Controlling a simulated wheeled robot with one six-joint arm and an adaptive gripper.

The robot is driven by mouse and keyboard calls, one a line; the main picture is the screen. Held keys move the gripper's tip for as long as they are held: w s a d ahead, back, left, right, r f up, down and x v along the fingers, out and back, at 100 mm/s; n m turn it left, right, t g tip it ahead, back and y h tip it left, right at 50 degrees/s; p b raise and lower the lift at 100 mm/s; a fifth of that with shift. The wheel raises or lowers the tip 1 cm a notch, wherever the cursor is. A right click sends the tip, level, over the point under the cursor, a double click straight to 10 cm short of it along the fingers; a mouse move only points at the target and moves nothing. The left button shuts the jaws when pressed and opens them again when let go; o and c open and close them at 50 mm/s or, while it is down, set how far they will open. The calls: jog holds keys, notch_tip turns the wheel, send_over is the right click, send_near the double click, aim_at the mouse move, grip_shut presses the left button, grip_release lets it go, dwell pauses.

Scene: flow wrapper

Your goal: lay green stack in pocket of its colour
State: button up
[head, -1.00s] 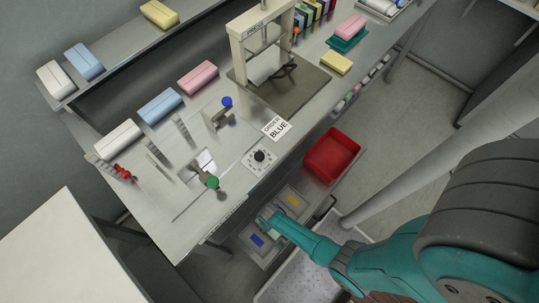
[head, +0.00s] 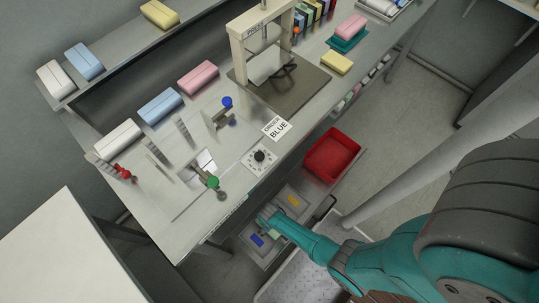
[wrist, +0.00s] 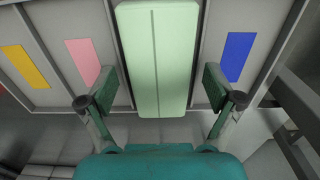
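The green stack (wrist: 158,60) is a pale green block with a lengthwise groove. In the wrist view it lies lengthwise in a tray compartment between the pink-marked pocket (wrist: 85,62) and the blue-marked pocket (wrist: 238,56). Any colour mark under the stack is hidden. My gripper (wrist: 160,88) is open, with one finger on each side of the stack and a narrow gap showing at both sides. In the head view my gripper (head: 266,220) is low over the pocket tray (head: 262,261), below the bench's front edge.
A yellow-marked pocket (wrist: 26,66) is at the tray's left in the wrist view. A red bin (head: 332,155) stands beyond the tray in the head view. The bench above carries a press (head: 265,45), an order card (head: 277,128) and several coloured stacks.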

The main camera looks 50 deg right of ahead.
jog(key=shift+r, duration=0.15)
notch_tip(320, 180, up, 12)
dwell(0.7)
dwell(0.5)
